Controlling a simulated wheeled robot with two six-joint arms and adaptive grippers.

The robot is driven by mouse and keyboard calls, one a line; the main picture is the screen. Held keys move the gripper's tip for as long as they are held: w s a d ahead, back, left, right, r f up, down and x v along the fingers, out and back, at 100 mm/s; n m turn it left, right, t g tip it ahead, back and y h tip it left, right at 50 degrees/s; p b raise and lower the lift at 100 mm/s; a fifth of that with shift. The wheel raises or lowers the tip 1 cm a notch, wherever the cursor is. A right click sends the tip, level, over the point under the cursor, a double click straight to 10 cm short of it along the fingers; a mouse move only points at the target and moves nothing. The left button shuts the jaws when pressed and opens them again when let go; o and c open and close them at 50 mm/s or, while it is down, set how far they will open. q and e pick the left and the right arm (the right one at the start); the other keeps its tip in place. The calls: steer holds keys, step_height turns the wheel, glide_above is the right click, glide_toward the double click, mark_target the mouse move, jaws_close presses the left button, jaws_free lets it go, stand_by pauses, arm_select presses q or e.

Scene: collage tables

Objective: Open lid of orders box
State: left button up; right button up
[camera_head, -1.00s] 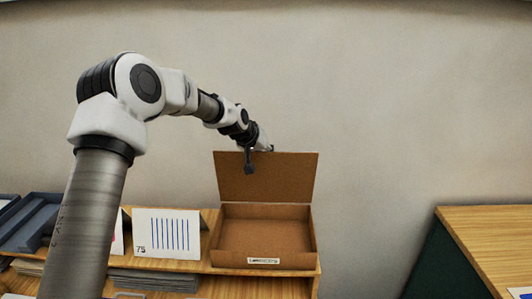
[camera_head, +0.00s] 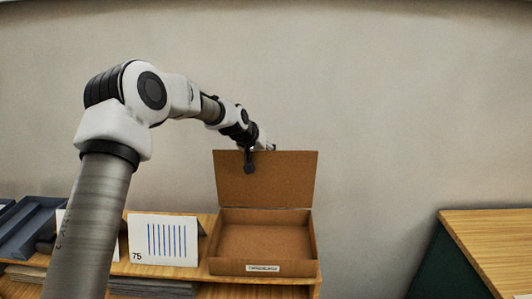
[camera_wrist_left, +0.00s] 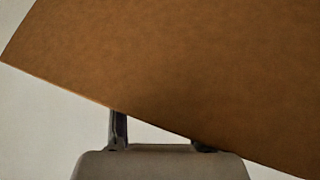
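The brown cardboard orders box (camera_head: 264,244) stands on the wooden shelf top with a small label on its front. Its lid (camera_head: 275,180) is raised, standing nearly upright at the back, and the inside looks empty. My left gripper (camera_head: 260,158) is at the lid's upper left edge, one finger in front of it. In the left wrist view the lid (camera_wrist_left: 180,60) fills the upper part and hides the fingertips; the fingers (camera_wrist_left: 160,130) are spread apart. Whether they press on the lid cannot be told. My right gripper is not in view.
A white card (camera_head: 163,240) with blue lines and "75" stands left of the box. Dark grey trays (camera_head: 32,228) lie farther left. Another wooden table (camera_head: 490,240) is at the right, with a gap between. A plain wall is behind.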

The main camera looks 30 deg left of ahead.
arm_select(q)
steer(key=shift+f, duration=0.35)
steer(key=shift+s+r, duration=0.3)
steer(key=shift+r, duration=0.2)
steer(key=v, duration=1.1)
steer(key=shift+a+r, duration=0.15)
steer(key=shift+r, duration=0.1)
